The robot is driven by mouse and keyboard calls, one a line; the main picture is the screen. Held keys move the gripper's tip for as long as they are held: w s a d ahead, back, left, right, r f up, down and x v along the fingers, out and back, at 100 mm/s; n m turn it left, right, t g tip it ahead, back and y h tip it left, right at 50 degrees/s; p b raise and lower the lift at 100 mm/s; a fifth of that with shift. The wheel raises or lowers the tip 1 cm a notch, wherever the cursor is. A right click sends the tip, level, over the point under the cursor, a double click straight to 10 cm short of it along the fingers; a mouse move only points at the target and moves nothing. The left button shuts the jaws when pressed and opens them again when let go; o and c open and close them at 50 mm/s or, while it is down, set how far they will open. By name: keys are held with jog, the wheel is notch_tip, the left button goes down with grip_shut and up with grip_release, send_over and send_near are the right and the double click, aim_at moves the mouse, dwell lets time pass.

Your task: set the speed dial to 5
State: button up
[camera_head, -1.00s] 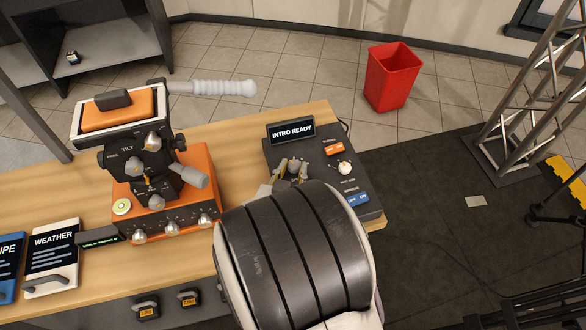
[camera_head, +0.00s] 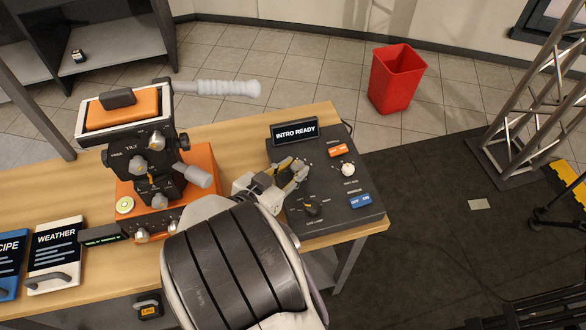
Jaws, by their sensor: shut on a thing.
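The dark control panel (camera_head: 345,210) lies at the right end of the wooden table. My gripper (camera_head: 296,169) reaches in from the left over the panel's upper left part, just below the sign. Its fingers are shut on the speed dial there, which they largely hide. The dial's pointer and numbers cannot be read. A black knob (camera_head: 311,209) on the lower left of the panel and a white knob (camera_head: 348,170) on its right side are clear of my gripper.
The "INTRO READY" sign (camera_head: 294,131) stands at the panel's back edge. An orange tilt-head device (camera_head: 207,166) stands left of my arm. A red bin (camera_head: 396,80) is on the floor.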

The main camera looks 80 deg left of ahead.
jog(key=shift+a+m+t+h, duration=0.1)
jog(key=shift+m+t+h, duration=0.2)
jog(key=shift+m+t, duration=0.1)
dwell(0.3)
jog(key=o, duration=1.1)
jog(key=shift+s, duration=0.15)
jog(key=shift+v, duration=5.95)
jog(key=shift+r, duration=0.1)
